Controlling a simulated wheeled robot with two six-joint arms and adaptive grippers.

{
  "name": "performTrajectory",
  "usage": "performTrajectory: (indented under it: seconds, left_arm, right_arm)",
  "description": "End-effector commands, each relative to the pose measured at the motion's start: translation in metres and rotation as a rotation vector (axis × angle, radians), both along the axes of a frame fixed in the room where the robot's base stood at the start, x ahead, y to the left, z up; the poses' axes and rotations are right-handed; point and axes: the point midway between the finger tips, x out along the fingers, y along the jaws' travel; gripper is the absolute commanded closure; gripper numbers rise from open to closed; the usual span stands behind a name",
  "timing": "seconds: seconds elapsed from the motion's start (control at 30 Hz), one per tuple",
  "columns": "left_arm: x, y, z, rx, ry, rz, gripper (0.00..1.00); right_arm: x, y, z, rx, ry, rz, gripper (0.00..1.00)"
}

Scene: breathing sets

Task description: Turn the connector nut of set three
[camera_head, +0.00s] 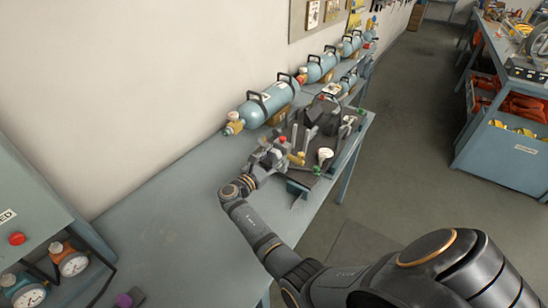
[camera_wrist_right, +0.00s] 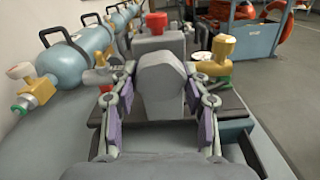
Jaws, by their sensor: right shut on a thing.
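My right gripper (camera_head: 268,160) reaches the near end of a dark tray of breathing gear (camera_head: 302,184) on the bench. In the wrist view its two fingers (camera_wrist_right: 162,108) stand either side of a grey rounded block (camera_wrist_right: 163,82) and are shut on it. I cannot tell whether this block is the connector nut. A red-capped part (camera_wrist_right: 156,22) stands behind it. A brass valve (camera_wrist_right: 218,62) with a yellow knob is to its right. The nearest blue cylinder (camera_head: 268,104) lies along the wall. No set number is readable. My left gripper is out of view.
More blue cylinders (camera_head: 320,67) lie farther along the wall. A cabinet with gauges (camera_head: 70,262) stands at the left front. The bench top (camera_head: 170,215) between is mostly clear. Another blue bench (camera_head: 505,165) stands across the floor at right.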

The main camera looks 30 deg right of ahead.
Motion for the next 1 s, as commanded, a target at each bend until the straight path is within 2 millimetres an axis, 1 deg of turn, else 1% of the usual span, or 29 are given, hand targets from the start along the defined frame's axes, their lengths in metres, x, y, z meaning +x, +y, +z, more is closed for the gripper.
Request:
performTrajectory:
  seconds: [0.03,0.07,0.1,0.2,0.27,0.37,0.57,0.6,0.7,0.73,0.77,1.0]
  left_arm:
    - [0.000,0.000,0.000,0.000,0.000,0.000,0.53]
    - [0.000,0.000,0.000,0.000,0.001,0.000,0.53]
    - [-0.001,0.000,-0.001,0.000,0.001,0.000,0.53]
    - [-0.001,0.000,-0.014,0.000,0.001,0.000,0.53]
    - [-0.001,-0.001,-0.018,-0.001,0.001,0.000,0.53]
    - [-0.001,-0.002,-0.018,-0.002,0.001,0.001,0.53]
    - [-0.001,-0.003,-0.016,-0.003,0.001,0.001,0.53]
    - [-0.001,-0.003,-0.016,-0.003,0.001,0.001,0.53]
    - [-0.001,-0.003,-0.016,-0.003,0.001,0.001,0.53]
    - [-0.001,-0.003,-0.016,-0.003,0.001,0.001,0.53]
    - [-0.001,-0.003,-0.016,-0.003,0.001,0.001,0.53]
    - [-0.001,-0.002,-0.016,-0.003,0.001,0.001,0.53]
  right_arm:
    - [0.000,0.000,0.000,0.000,0.000,0.000,0.82]
    - [0.000,0.000,0.000,0.000,0.000,0.000,0.85]
    - [0.000,0.000,-0.001,0.001,-0.004,0.000,0.85]
    - [0.000,0.000,-0.005,0.029,-0.080,0.000,0.85]
    - [0.001,0.000,-0.004,0.048,-0.127,0.000,0.85]
    - [0.001,0.000,-0.001,0.061,-0.159,0.000,0.85]
    - [0.001,0.000,0.000,0.060,-0.157,0.000,0.85]
    - [0.001,0.000,0.000,0.060,-0.157,0.000,0.48]
    - [0.001,0.000,0.000,0.060,-0.156,0.000,0.35]
    - [0.001,0.000,0.000,0.060,-0.156,0.000,0.31]
    - [0.001,0.000,0.000,0.060,-0.156,0.000,0.30]
    - [0.001,0.000,0.000,0.059,-0.155,0.000,0.30]
